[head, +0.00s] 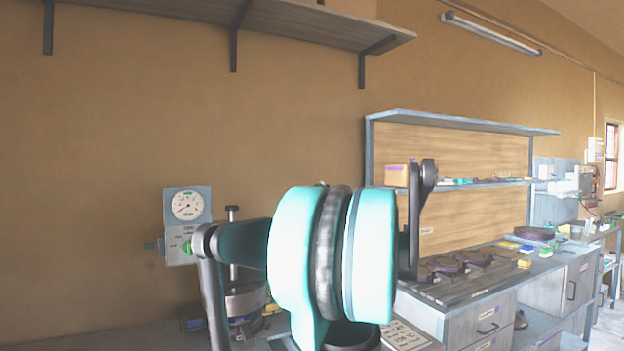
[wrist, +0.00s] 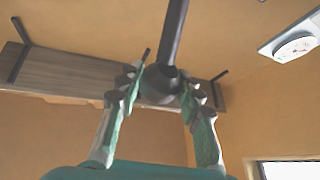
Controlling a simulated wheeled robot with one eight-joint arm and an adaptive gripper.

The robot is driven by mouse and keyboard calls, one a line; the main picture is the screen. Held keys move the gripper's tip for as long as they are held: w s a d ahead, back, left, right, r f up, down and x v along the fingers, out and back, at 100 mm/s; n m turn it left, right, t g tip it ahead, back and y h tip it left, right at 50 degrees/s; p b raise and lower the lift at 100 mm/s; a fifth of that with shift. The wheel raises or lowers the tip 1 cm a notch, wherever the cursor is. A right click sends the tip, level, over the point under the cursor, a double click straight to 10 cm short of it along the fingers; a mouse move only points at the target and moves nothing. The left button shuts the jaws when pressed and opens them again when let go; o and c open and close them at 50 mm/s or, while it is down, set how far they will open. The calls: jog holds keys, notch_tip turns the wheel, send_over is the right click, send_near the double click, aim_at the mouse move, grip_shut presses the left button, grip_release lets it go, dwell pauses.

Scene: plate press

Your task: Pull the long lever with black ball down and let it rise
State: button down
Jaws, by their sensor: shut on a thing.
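The long lever (wrist: 174,35) shows in the wrist view as a dark rod coming down from the top edge to a black ball (wrist: 160,86). My gripper (wrist: 160,88) has its two green and grey fingers on either side of the ball and is shut on it. In the head view my arm covers the middle of the press, and I cannot make out the ball or my gripper there. Parts of the press (head: 246,302) show low beside my arm.
A round dial gauge (head: 187,206) stands at the left in the head view; it also shows in the wrist view (wrist: 294,47). A workbench (head: 440,300) with drawers and several dark round pieces is at the right. A wall shelf (head: 300,22) runs above.

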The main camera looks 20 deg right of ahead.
jog(key=s+f, duration=0.3)
jog(key=f, duration=0.5)
jog(key=s+f, duration=0.3)
jog(key=f, duration=0.5)
jog(key=shift+s, duration=0.35)
jog(key=shift+d, duration=0.1)
jog(key=c, duration=1)
grip_release()
jog(key=shift+s, duration=0.1)
jog(key=v, duration=1.2)
